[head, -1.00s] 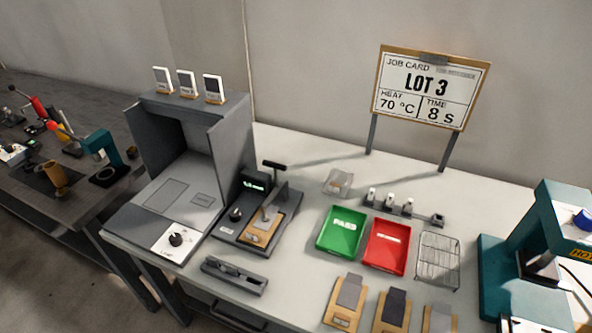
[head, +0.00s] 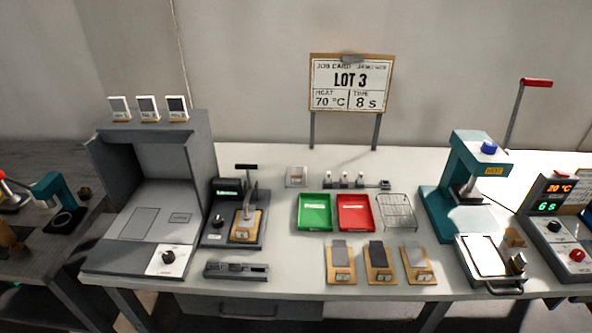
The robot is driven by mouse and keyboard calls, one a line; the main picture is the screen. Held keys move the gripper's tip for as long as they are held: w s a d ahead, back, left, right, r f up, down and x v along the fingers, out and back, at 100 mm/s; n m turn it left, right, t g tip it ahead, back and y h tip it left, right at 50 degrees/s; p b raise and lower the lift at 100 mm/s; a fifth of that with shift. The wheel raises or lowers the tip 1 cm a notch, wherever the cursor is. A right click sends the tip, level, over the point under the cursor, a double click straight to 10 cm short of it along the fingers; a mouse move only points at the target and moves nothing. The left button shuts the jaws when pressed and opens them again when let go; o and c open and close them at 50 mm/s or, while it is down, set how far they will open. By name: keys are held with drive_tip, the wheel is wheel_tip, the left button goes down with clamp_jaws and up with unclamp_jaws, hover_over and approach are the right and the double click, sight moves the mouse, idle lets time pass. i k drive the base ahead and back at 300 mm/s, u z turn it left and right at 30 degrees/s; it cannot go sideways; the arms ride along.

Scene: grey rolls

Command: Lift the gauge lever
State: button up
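The gauge (head: 212,232) is a dark grey bench unit with a small green-lit display (head: 228,190) and a black knob (head: 218,221). Its lever (head: 246,167) has a black T-shaped handle standing above the unit. A grey foot or stem (head: 250,203) lies below the handle, over a tan card (head: 244,228) with a grey patch on the gauge bed. I cannot tell whether the foot touches the card. My gripper is not in view.
A grey booth (head: 200,150) stands close left of the gauge. A grey slotted bar (head: 236,271) lies in front. Green (head: 314,226) and red (head: 356,226) trays, a wire rack (head: 396,226) and several tan cards sit right. A teal press (head: 455,195) stands farther right.

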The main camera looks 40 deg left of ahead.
sight(247, 166)
drive_tip(key=z, duration=0.75)
drive_tip(key=i, duration=1)
drive_tip(key=u, duration=3.45)
drive_tip(key=i, duration=0.5)
drive_tip(key=u, duration=0.05)
drive_tip(key=k, duration=1.3)
drive_tip(key=u, duration=0.55)
drive_tip(key=i, duration=0.6)
drive_tip(key=u, duration=0.5)
